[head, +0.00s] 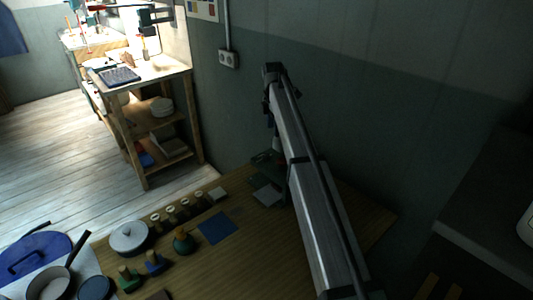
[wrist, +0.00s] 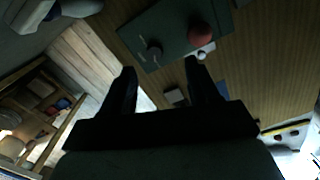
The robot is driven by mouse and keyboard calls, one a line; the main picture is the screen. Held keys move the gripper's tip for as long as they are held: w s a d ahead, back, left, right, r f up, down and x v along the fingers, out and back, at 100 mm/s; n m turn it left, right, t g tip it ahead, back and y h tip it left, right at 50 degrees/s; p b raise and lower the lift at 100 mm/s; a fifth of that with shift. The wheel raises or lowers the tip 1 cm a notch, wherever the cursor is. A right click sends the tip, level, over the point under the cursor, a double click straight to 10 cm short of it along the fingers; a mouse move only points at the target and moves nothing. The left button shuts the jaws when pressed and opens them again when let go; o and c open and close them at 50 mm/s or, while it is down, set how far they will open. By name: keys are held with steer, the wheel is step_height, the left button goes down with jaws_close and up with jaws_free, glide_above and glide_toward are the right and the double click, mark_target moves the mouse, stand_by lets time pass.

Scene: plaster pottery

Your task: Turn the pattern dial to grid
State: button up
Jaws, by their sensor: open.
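A green panel (wrist: 180,30) lies at the top of the wrist view. On it are a small grey dial (wrist: 153,51), a round red knob (wrist: 199,33) and a small white knob (wrist: 202,54). No labels on the dial are readable. My gripper (wrist: 161,66) is open and empty, its dark fingertips at either side of the grey dial in the picture; I see no contact. In the head view the dark panel (head: 262,179) is at the table's back, partly hidden by my arm, and the gripper is too dark to make out.
The wooden table (head: 245,255) holds a blue square (head: 217,227), a small pale block (head: 218,194), a lidded grey pot (head: 130,237) and several green and blue handled pieces to the left. A wall (head: 340,120) stands close behind. A shelved bench (head: 150,110) is farther off.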

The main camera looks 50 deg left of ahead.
mark_target(266, 155)
steer(key=shift+n, duration=0.4)
steer(key=f, duration=0.4)
steer(key=s+a+f, duration=0.1)
steer(key=f, duration=0.3)
steer(key=s+a+f, duration=0.1)
steer(key=f, duration=0.4)
steer(key=shift+a, duration=0.2)
steer(key=shift+c, duration=0.2)
steer(key=c, duration=1)
